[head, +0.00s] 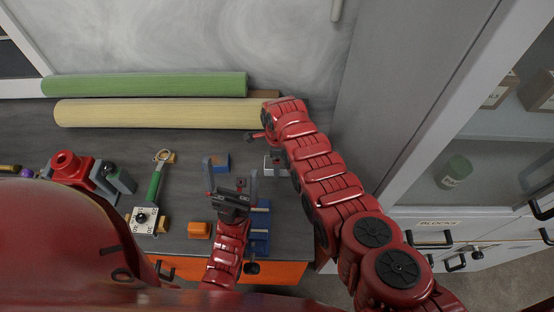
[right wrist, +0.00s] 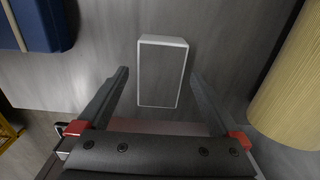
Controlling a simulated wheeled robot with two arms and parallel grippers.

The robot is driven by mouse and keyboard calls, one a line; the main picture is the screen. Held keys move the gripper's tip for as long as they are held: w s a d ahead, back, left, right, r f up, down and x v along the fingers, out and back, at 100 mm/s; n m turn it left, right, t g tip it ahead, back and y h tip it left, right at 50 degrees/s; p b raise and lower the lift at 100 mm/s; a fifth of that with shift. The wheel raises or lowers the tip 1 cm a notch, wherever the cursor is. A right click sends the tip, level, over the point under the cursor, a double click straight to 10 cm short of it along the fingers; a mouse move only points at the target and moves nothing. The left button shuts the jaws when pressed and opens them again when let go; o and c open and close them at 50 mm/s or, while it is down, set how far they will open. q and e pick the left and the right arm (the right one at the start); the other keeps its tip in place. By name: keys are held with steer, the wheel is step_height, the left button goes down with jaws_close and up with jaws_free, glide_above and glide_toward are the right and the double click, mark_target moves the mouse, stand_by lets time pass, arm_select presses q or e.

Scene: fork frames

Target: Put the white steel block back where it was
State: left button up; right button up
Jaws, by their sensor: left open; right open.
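The white steel block (right wrist: 163,72) lies flat on the grey worktop in the right wrist view, its top grey with pale edges. In the head view a pale piece (head: 272,164), which looks like this block, shows beside my right arm, partly hidden. My right gripper (right wrist: 158,74) is open, its fingers on either side of the block with gaps, not closed on it. In the head view the arm hides most of this gripper. My left gripper (head: 231,178) is open over the worktop, left of the pale piece, with nothing clearly held.
A blue block (head: 222,160) and a blue holder (head: 260,228) lie near my left gripper. An orange block (head: 199,230), a green-handled tool (head: 154,186) and a red clamp-like part (head: 70,165) stand left. Green (head: 150,85) and yellow (head: 160,113) rolls line the back. A grey cabinet wall bounds the right.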

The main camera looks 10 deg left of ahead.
steer(key=shift+r, duration=0.15)
steer(key=shift+r, duration=0.7)
step_height(320, 180, up, 11)
steer(key=shift+f, duration=0.15)
